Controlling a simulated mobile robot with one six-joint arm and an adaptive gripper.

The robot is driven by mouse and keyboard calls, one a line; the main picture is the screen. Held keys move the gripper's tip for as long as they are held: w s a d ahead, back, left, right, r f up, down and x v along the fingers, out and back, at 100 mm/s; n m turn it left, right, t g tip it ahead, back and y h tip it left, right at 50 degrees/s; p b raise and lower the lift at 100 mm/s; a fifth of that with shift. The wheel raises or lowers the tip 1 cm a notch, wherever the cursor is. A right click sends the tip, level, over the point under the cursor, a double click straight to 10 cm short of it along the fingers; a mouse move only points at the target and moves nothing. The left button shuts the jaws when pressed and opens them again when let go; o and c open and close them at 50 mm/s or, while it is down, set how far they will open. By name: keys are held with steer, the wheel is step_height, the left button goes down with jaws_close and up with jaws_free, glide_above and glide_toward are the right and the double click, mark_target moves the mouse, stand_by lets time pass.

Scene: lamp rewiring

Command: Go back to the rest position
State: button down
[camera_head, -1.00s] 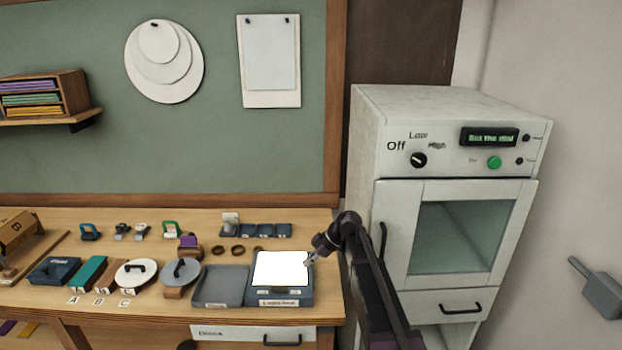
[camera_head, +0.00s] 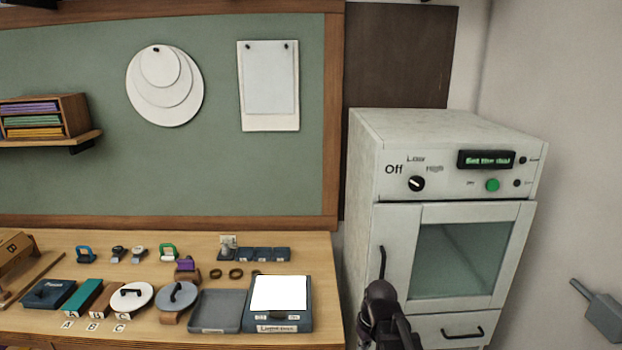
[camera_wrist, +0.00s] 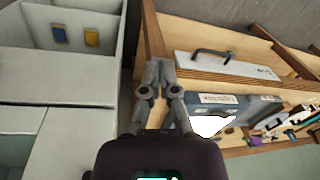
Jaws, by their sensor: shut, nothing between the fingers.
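My gripper (camera_wrist: 160,72) shows in the wrist view with its two fingers together and nothing between them. It hangs in front of the bench edge, between the bench and the white cabinet, touching neither as far as I can tell. In the head view my arm (camera_head: 382,305) stands in front of the cabinet's lower left part; the fingertips are not visible there. The lamp tray with a bright white panel (camera_head: 278,295) lies at the right end of the wooden bench (camera_head: 110,245), clear of my arm.
The white cabinet (camera_head: 450,130) with a dial, green button and glass door stands right of the bench. On the bench are an empty grey tray (camera_head: 218,308), round lidded pieces (camera_head: 132,298), a dark blue box (camera_head: 50,293) and small parts. A drawer handle (camera_wrist: 205,53) juts from the bench front.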

steer(key=s+d+m+h, duration=0.1)
steer(key=s+d+m, duration=0.2)
steer(key=s, duration=0.2)
steer(key=shift+d+m+h, duration=0.3)
steer(key=shift+m, duration=0.1)
